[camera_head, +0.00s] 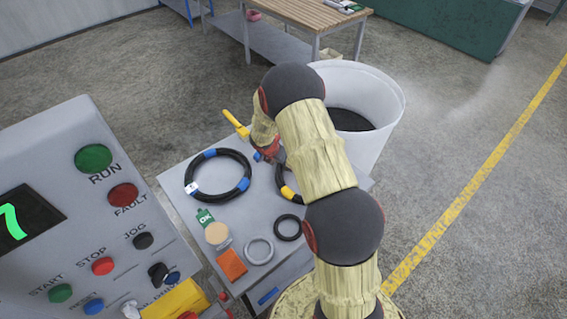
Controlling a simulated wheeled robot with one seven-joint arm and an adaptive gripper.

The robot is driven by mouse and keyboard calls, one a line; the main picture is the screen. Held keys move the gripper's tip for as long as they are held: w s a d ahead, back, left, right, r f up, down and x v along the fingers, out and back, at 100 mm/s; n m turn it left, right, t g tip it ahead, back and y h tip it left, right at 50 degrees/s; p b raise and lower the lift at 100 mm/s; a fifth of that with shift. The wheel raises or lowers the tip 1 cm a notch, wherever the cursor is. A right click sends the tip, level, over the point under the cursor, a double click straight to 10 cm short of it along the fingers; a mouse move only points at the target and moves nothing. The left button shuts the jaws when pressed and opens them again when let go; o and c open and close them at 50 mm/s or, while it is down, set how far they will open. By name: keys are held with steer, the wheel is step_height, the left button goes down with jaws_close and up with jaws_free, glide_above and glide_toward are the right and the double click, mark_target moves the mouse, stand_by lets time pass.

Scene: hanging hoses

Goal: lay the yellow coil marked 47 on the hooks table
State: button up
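A black coil with yellow bands (287,191) lies on the small grey table (187,232), largely hidden behind my arm. No number on it can be read. A second black coil with blue bands and a white tag (189,190) lies flat to its left. My gripper (266,154) is small and partly covered by my arm, low over or at the table's far side, close to the upper end of the yellow-banded coil. I cannot tell whether it touches the coil or whether its fingers are open.
The small table also bears a green OK tag (205,218), a tan disc (216,233), an orange block (232,264) and grey and black rings (259,251). A white bin (386,97) stands behind it. A control panel (75,215) fills the left. A wooden-topped bench (300,14) stands farther back.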

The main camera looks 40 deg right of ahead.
steer(key=shift+o, duration=1)
steer(key=shift+s+a+f, duration=0.2)
steer(key=shift+s+f, duration=0.35)
steer(key=shift+s, duration=0.05)
steer(key=shift+r, duration=0.1)
steer(key=v, duration=1.2)
steer(key=shift+w+d+r, duration=0.15)
steer(key=shift+w+r, duration=0.1)
steer(key=shift+w, duration=0.1)
step_height(320, 180, up, 7)
steer(key=p, duration=0.7)
